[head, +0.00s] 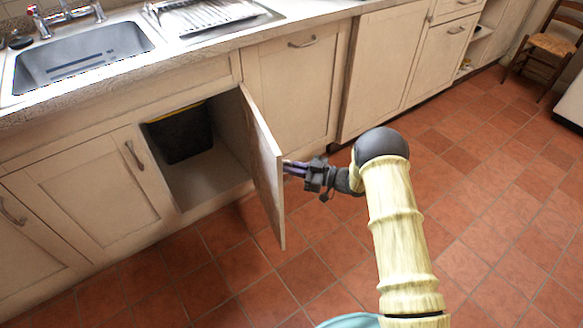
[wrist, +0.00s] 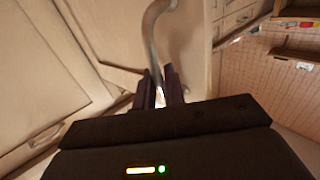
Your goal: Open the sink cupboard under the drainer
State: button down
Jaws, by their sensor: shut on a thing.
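The cupboard door (head: 262,165) below the drainer (head: 208,14) stands swung wide out from the cabinet front, hinged on its right side. The cupboard interior (head: 215,172) is exposed. My gripper (head: 287,168) is at the outer face of the door. In the wrist view, the fingers of my gripper (wrist: 160,88) are closed around the lower part of a curved metal handle (wrist: 151,35). The handle is hidden by the door's edge-on angle and the fingers in the head view.
A black bin with a yellow rim (head: 182,136) stands inside the cupboard. A closed door (head: 130,185) is to its left and another (head: 295,95) to its right. The sink (head: 85,55) is above left. The tiled floor (head: 480,200) is clear; a chair (head: 550,45) stands far right.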

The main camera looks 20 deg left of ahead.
jog(key=shift+a+r, duration=0.1)
jog(key=shift+r, duration=0.05)
jog(key=c, duration=1.6)
grip_release()
jog(key=shift+o, duration=0.2)
jog(key=d+p, duration=0.2)
jog(key=d, duration=1.5)
jog(key=shift+s+d, duration=0.2)
jog(key=shift+s, duration=0.2)
